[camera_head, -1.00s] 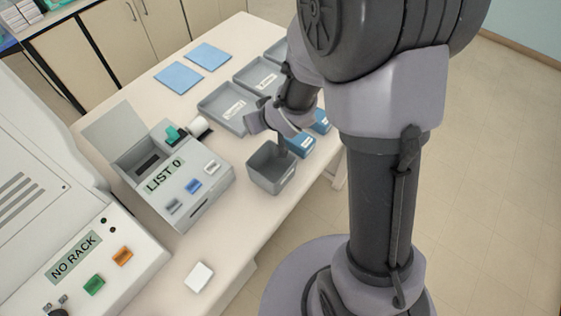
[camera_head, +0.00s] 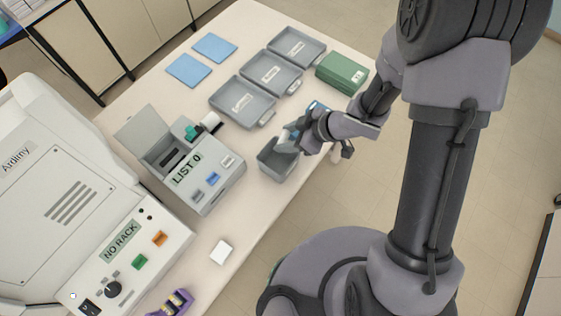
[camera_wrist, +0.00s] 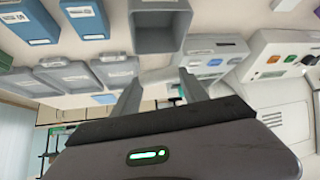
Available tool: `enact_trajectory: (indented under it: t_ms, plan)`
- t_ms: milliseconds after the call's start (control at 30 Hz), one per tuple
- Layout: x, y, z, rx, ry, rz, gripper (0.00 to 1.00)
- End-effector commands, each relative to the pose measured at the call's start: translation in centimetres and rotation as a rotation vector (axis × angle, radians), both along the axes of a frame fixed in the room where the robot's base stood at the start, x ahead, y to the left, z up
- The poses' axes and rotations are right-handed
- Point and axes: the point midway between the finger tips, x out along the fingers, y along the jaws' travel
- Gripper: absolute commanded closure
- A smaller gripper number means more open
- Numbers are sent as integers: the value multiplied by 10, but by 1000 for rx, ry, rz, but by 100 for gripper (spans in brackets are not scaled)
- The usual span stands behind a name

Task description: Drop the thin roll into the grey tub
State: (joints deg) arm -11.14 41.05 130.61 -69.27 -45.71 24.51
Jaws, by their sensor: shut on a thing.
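The grey tub (camera_head: 281,171) is an open, empty-looking box near the table edge, right of the LIST 0 machine. In the wrist view the tub (camera_wrist: 158,42) is at the top centre, with its opening showing. My gripper (camera_head: 287,138) is at the tub's far side, just above its rim. It is shut on a pale thin roll (camera_head: 284,135). In the wrist view the roll (camera_wrist: 160,76) lies across between my gripper's two fingers (camera_wrist: 162,90). The roll appears outside the tub's walls in the wrist view; its exact height above the rim is unclear.
The LIST 0 machine (camera_head: 222,177) stands left of the tub, with another white roll (camera_head: 210,120) and a teal part behind it. Three grey trays (camera_head: 243,117) and a green box (camera_head: 342,72) lie farther back. A white block (camera_head: 221,252) is nearer, with clear tabletop around it.

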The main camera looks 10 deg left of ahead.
Motion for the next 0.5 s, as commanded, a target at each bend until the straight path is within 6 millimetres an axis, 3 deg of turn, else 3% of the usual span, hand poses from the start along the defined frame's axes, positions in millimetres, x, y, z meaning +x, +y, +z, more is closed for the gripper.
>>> enact_trajectory:
  t_ms: [33, 133, 400, 433, 500]
  plan:
    - [0, 0, -16, 0, -1, -1, 86]
    - [0, 0, -28, 0, -1, -1, 86]
    - [0, 0, -27, 0, -1, -2, 86]
    - [1, 0, -27, 0, -1, -2, 47]
    - [1, 0, -27, 0, -1, -2, 33]
